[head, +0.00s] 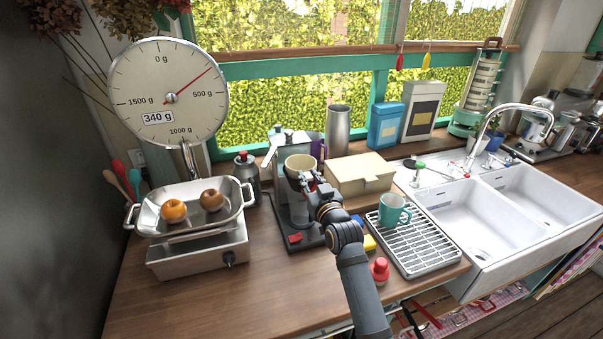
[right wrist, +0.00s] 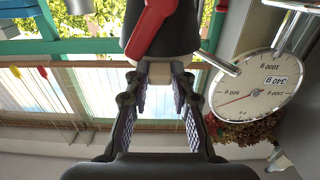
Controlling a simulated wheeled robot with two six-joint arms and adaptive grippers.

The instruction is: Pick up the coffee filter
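The coffee filter (head: 300,163) is a cream cup-shaped piece at the top of the coffee maker (head: 294,222), behind the wooden counter's front area. My right gripper (head: 306,180) is at the filter's near side, its fingers pointing away from me. In the right wrist view my right gripper (right wrist: 159,88) has its two fingers apart. A pale piece (right wrist: 159,73) shows between or just beyond the tips, below a dark part with a red piece (right wrist: 150,28). I cannot tell whether the fingers touch it. My left gripper is not in view.
A scale (head: 198,255) with fruit stands left. A beige box (head: 360,174) is close on the right, with a teal mug (head: 393,210) on a drying rack (head: 430,251) and a sink (head: 470,216) beyond. A metal cylinder (head: 338,130) stands behind. The counter's front left is clear.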

